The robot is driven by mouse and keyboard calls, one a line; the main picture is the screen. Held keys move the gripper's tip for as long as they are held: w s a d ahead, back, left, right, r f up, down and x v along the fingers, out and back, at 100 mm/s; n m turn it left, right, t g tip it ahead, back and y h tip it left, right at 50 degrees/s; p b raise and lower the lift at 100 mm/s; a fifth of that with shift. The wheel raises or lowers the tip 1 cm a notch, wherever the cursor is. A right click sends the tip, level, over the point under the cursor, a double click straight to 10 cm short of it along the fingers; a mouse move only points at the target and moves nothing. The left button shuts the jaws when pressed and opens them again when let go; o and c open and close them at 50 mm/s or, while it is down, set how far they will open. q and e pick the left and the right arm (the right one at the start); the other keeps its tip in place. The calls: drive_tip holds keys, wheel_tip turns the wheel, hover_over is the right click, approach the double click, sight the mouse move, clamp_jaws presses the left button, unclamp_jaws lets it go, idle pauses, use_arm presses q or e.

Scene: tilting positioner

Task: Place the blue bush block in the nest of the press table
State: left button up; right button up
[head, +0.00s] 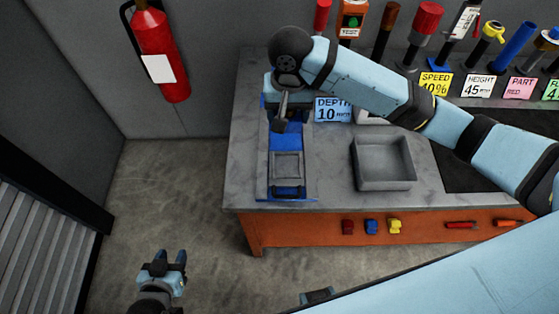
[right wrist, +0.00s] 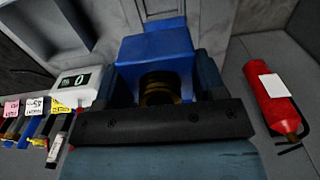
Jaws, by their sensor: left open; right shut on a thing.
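The blue bush block (right wrist: 155,48), with a dark brass-coloured bush in its near face, sits between the fingers of my right gripper (right wrist: 157,85) in the right wrist view. In the head view my right gripper (head: 282,112) is over the rear part of the blue press table (head: 284,138), and I cannot clearly tell the block from the blue parts there. The nest (head: 287,166), a grey square frame, lies nearer the front of the press table, in front of my right gripper. My left gripper (head: 168,266) is open and empty above the floor, left of the bench.
A grey tray (head: 383,185) stands on the bench right of the press table. A DEPTH sign (head: 333,110) is beside my right gripper. Several tools and signs line the back right. A red fire extinguisher (head: 160,50) hangs on the wall at left.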

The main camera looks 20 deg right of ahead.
sight(287, 166)
wheel_tip(287, 166, down, 19)
drive_tip(key=shift+d+f+p, duration=0.1)
drive_tip(key=shift+p, duration=0.5)
drive_tip(key=o, duration=1.5)
drive_tip(key=shift+f, duration=0.1)
drive_tip(key=shift+r+b, duration=0.65)
drive_tip(key=shift+r, duration=5.5)
